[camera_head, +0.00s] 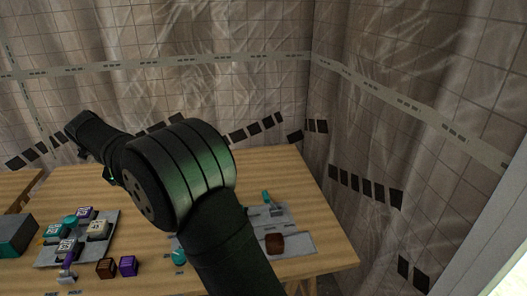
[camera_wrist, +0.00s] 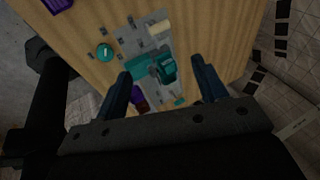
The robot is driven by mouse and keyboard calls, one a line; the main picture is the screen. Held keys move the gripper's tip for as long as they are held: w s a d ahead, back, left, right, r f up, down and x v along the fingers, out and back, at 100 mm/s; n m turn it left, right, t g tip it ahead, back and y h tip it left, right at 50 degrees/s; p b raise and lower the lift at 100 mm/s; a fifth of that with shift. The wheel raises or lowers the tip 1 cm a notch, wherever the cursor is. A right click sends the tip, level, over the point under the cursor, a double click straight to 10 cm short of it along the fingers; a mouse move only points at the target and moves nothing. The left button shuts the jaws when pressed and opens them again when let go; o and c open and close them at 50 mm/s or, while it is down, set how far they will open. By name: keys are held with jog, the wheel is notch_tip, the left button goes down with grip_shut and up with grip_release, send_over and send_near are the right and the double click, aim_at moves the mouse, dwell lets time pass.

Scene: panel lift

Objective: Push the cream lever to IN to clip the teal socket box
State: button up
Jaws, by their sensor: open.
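In the wrist view my gripper (camera_wrist: 159,68) is open, its two dark fingers well apart. A teal box-like part (camera_wrist: 168,69) with a grey round piece beside it shows between and beyond the fingers, on a grey panel (camera_wrist: 128,40). I cannot tell that the fingers touch it. A cream part (camera_wrist: 158,28) sits near the top of that panel; I cannot tell if it is the lever. In the head view my arm hides the gripper. A grey panel there (camera_head: 298,243) bears a small teal upright part (camera_head: 265,196); my arm covers its left side.
A left panel (camera_head: 48,257) carries several cream, purple and teal parts. Loose brown (camera_head: 105,268) and purple (camera_head: 128,266) blocks lie near its right edge. A teal and grey box (camera_head: 14,236) stands at far left. Bare wood shows at the table's back right (camera_head: 275,165).

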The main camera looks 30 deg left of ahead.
jog(key=w+d+f+g+y, duration=0.1)
jog(key=w+d+f+g, duration=0.1)
jog(key=w+g, duration=0.3)
jog(key=w+d+f+g+y, duration=0.1)
jog(key=w+f+g, duration=0.15)
jog(key=w, duration=0.55)
jog(key=x, duration=1.7)
jog(key=shift+s+a, duration=0.15)
jog(key=shift+s, duration=0.25)
jog(key=shift+c, duration=0.4)
jog(key=c, duration=1.3)
jog(key=shift+w+d+r+g+y, duration=0.4)
jog(key=shift+w+d+g+y, duration=0.1)
jog(key=shift+g+y, duration=0.45)
jog(key=shift+w+d+r+g+y, duration=0.25)
jog(key=shift+w+d+g+y, duration=0.5)
jog(key=shift+g+y, duration=0.45)
